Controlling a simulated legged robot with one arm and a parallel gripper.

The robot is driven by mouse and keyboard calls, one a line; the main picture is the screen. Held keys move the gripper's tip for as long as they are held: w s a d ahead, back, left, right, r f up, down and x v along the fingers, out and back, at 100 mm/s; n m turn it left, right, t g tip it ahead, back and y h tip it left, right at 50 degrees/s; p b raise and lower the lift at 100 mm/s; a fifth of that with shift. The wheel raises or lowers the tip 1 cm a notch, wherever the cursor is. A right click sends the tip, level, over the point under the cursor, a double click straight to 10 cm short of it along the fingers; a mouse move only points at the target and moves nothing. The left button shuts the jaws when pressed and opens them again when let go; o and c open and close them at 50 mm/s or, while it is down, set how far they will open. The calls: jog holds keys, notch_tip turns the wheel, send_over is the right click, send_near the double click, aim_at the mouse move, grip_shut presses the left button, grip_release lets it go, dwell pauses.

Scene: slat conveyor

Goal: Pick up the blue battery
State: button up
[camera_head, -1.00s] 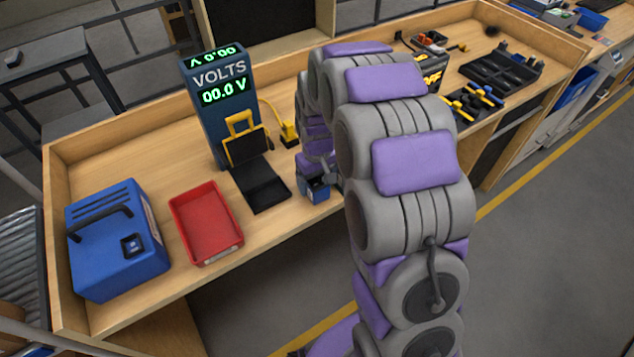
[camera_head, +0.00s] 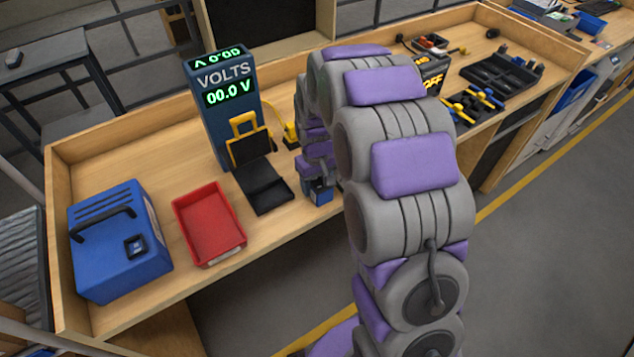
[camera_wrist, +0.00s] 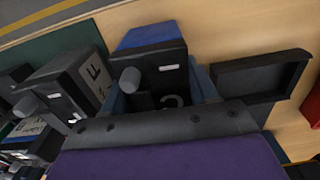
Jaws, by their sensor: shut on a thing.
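The blue battery (camera_head: 320,193) is at the front edge of the bench, right of the black tester plate, mostly under my gripper (camera_head: 318,172). In the wrist view the battery (camera_wrist: 148,34) shows a blue end and a black face with round terminals. My gripper (camera_wrist: 160,98) is shut on it, with its dark jaw and purple pad across the near side. Part of the battery is hidden behind the jaw. I cannot tell whether it touches the bench.
Left of it are the voltage tester (camera_head: 222,110) with a black plate (camera_head: 262,187), a red tray (camera_head: 208,225) and a blue case (camera_head: 118,240). A black battery (camera_wrist: 75,85) is close beside it in the wrist view. Tools and a black tray (camera_head: 500,72) lie at the right.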

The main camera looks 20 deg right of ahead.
jog(key=shift+a+r, duration=0.1)
jog(key=shift+a, duration=0.1)
jog(key=shift+r, duration=0.25)
jog(key=r, duration=0.1)
jog(key=r+p, duration=0.1)
jog(key=r, duration=0.1)
jog(key=shift+s+d+r, duration=0.1)
jog(key=shift+d, duration=0.25)
jog(key=s+d+r+p, duration=0.1)
jog(key=s+d, duration=0.1)
jog(key=s, duration=0.5)
jog(key=s+d+p, duration=0.1)
jog(key=s+d, duration=0.2)
jog(key=s, duration=0.4)
jog(key=shift+s+r, duration=0.35)
jog(key=shift+s, duration=0.05)
jog(key=shift+r+p, duration=0.75)
jog(key=shift+r, duration=0.3)
jog(key=shift+w, duration=0.1)
